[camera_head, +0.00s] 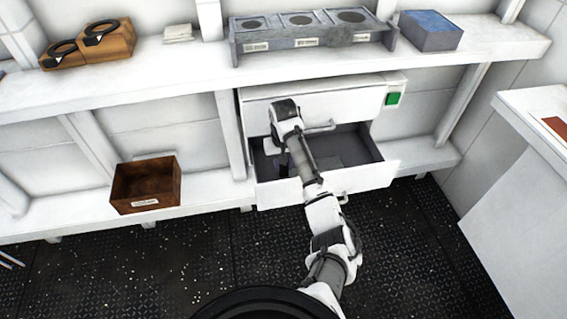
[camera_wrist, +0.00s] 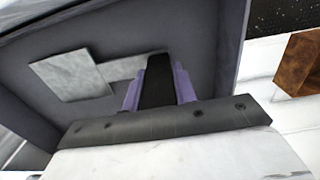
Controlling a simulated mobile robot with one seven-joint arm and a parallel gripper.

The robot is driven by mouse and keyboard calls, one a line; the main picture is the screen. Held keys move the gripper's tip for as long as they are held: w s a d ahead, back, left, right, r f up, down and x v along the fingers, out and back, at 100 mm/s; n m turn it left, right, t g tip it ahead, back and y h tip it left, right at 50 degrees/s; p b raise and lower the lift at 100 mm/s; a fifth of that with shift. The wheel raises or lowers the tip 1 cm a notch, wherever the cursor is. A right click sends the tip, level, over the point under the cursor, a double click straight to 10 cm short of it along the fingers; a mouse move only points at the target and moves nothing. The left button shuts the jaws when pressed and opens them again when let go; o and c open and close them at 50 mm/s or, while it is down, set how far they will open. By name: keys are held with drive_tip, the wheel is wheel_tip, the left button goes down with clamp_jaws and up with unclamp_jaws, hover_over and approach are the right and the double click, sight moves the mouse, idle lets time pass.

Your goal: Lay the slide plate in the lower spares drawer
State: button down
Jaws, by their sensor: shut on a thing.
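The lower spares drawer (camera_head: 362,178) is pulled open under a shut upper drawer (camera_head: 350,98), and its dark grey inside shows. My gripper (camera_head: 284,166) reaches down into the left part of the drawer. In the wrist view my gripper (camera_wrist: 158,72) shows dark and purple fingers. The slide plate appears to be the pale grey square (camera_wrist: 75,76) with a narrower strip running to the fingers. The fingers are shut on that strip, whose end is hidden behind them. The plate is inside the drawer walls, close to the floor; I cannot tell whether it touches.
A brown bin (camera_head: 146,186) stands on the low shelf to the left. The upper shelf holds orange-brown blocks with black rings (camera_head: 90,45), a grey holder with round holes (camera_head: 303,30) and a blue-topped box (camera_head: 431,30). A white counter (camera_head: 520,190) stands at right.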

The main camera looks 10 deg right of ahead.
drive_tip(key=shift+f, duration=0.55)
drive_tip(key=c, duration=1)
unclamp_jaws()
drive_tip(key=shift+c, duration=0.2)
